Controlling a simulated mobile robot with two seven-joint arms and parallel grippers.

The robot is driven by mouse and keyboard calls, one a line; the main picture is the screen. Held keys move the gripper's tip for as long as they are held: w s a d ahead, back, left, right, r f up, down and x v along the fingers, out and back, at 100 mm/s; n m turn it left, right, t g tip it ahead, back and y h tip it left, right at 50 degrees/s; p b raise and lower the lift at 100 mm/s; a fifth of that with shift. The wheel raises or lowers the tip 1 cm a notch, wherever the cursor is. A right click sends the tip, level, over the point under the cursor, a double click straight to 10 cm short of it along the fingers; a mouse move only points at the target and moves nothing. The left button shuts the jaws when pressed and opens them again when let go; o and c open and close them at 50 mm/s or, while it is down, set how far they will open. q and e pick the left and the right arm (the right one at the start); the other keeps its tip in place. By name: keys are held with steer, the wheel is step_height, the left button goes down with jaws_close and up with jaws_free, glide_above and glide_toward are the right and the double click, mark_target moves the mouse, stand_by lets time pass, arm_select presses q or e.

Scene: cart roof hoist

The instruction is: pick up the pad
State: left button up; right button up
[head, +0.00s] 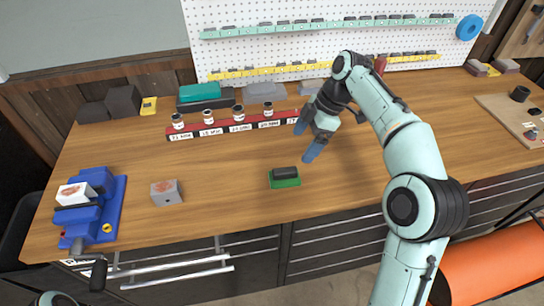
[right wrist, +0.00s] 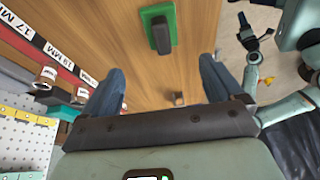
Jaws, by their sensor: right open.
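The pad is a green block with a black top (head: 285,178), lying flat on the wooden bench near its front edge. It also shows in the right wrist view (right wrist: 158,28), at the top, beyond the fingertips. My right gripper (head: 308,140) is open and empty, behind and to the right of the pad in the head view and apart from it. Its two blue fingers spread wide in the right wrist view (right wrist: 162,75), with bare bench between them. Only a small part of my left arm shows at the bottom left of the head view. A small dark shape at the right of the wrist view looks like my left gripper (right wrist: 248,38).
A red rail (head: 220,131) with labels and several small jars runs behind the pad. A grey block (head: 167,193) and a blue vise (head: 92,208) stand to the left. The pegboard (head: 300,40) closes off the back. The bench around the pad is clear.

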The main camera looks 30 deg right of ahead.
mark_target(287, 170)
steer(key=x, duration=0.2)
steer(key=b+x, duration=0.1)
steer(key=x, duration=0.4)
steer(key=shift+s+a+f+b, duration=0.1)
steer(key=shift+s+f+b, duration=0.1)
steer(key=shift+s+b, duration=0.2)
steer(key=shift+w+x, duration=0.15)
steer(key=shift+x, duration=1.25)
steer(key=shift+w+x, duration=0.1)
steer(key=shift+x, duration=1.35)
arm_select(q)
steer(key=s+f, duration=0.1)
steer(key=f, duration=0.1)
steer(key=shift+s+f, duration=0.35)
steer(key=shift+s, duration=0.05)
arm_select(e)
steer(key=c, duration=1.1)
